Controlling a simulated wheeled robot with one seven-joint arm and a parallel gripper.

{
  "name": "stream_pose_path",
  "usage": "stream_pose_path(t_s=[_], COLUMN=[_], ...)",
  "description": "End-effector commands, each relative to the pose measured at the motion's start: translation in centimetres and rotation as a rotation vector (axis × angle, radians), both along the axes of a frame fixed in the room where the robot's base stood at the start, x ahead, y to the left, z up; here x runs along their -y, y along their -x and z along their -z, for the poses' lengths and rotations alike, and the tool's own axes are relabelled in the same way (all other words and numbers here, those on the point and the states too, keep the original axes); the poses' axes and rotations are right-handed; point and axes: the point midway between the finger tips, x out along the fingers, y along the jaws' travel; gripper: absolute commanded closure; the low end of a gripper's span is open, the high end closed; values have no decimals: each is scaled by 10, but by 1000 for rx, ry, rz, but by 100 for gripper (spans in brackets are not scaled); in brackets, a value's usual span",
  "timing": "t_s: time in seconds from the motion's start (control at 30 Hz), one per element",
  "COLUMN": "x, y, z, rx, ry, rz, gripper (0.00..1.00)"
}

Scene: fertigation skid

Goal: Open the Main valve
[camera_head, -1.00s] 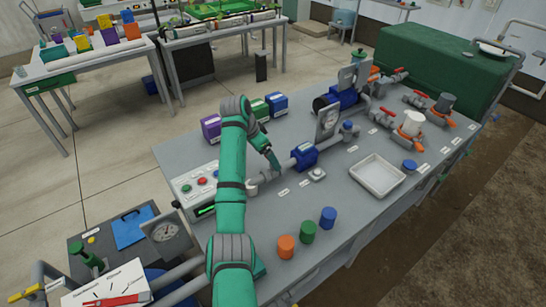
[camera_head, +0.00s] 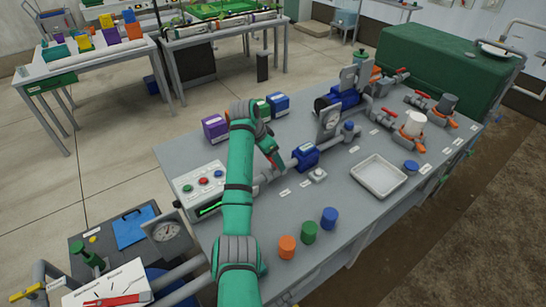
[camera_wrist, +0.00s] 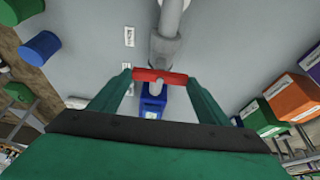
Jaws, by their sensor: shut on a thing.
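The valve's red handle (camera_wrist: 160,76) lies between the two fingertips of my gripper (camera_wrist: 160,82) in the wrist view. The gripper is shut on this handle, a finger at each end. The grey valve body and pipe (camera_wrist: 165,48) run just beyond it. In the head view my gripper (camera_head: 274,161) is low over the pipe line, left of the blue meter (camera_head: 305,157). There my arm and gripper hide most of the valve. I cannot read a label naming it.
A control box with coloured buttons (camera_head: 192,196) sits left of my arm. Orange (camera_head: 287,246), green (camera_head: 309,232) and blue (camera_head: 329,217) cylinders stand near the front edge. A white tray (camera_head: 400,186) lies to the right. Other red-handled valves (camera_head: 418,101) are farther back.

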Motion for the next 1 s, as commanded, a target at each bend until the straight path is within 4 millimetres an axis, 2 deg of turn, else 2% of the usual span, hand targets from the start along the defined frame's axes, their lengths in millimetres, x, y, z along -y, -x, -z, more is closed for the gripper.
stream_pose_path(t_s=[0.27,0.5,1.0], x=[-7,-8,2], y=[0,1,3], z=[-1,-2,-2], rx=[9,10,5], ry=[0,-1,-4], rz=[-172,-396,-867], gripper=[52,52,52])
